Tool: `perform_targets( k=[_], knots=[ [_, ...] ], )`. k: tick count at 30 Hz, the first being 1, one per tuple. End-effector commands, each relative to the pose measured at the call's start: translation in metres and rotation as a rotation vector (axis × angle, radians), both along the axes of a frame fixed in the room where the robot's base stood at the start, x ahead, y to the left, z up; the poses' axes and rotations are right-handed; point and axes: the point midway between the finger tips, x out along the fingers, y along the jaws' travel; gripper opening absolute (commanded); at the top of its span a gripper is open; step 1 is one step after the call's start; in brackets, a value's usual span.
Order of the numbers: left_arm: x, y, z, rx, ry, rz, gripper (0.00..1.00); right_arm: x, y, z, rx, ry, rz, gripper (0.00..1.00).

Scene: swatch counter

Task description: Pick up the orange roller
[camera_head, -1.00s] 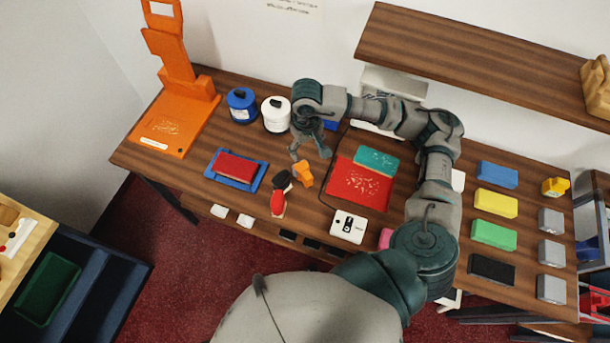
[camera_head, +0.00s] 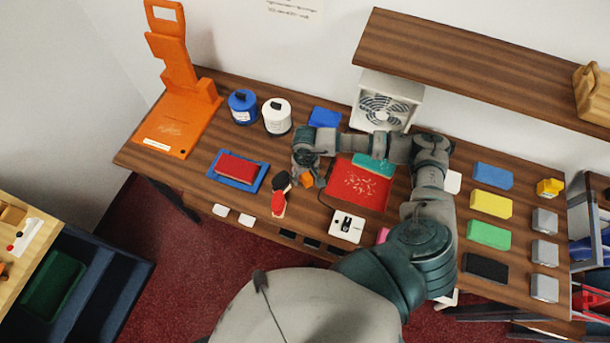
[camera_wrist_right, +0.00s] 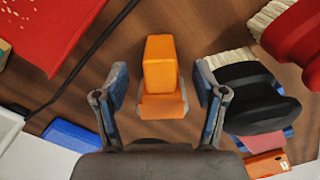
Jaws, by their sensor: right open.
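The orange roller (camera_head: 307,179) lies on the wooden counter, partly covered by my arm in the head view. In the right wrist view the orange roller (camera_wrist_right: 160,65) shows as a blocky orange piece with a wider part nearer me. My right gripper (camera_wrist_right: 161,84) is open, with one finger on each side of the roller and a visible gap on both sides. In the head view the right gripper (camera_head: 308,170) is right over the roller, its fingers mostly hidden. My left gripper is not in view.
A black-handled brush (camera_wrist_right: 250,95) and a red-handled brush (camera_wrist_right: 300,35) lie close beside the right finger in the wrist view. A red mat (camera_head: 358,190) and a dark cable (camera_wrist_right: 90,55) are on the other side. A white device (camera_head: 347,227) sits nearer the front edge.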

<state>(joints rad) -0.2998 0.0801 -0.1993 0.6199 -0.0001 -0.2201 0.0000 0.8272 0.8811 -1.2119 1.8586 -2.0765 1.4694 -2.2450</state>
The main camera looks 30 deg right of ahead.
Motion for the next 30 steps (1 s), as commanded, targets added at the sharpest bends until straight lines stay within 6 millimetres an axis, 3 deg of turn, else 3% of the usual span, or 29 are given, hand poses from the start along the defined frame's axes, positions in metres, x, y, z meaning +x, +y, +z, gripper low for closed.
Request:
perform_targets(
  k=[5, 8, 14, 30],
  knots=[
    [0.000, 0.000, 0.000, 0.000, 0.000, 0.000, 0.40, 0.000, 0.000, -0.001, 0.000, 0.000, 0.000, 0.71],
    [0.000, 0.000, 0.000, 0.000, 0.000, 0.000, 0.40, 0.000, 0.000, 0.000, 0.000, 0.000, 0.000, 0.51],
    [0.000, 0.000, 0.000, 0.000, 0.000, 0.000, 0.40, 0.000, 0.000, 0.000, 0.000, 0.000, 0.000, 0.01],
    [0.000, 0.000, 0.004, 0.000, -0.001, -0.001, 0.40, 0.002, 0.003, 0.012, 0.001, -0.001, -0.006, 0.00]
  ],
)
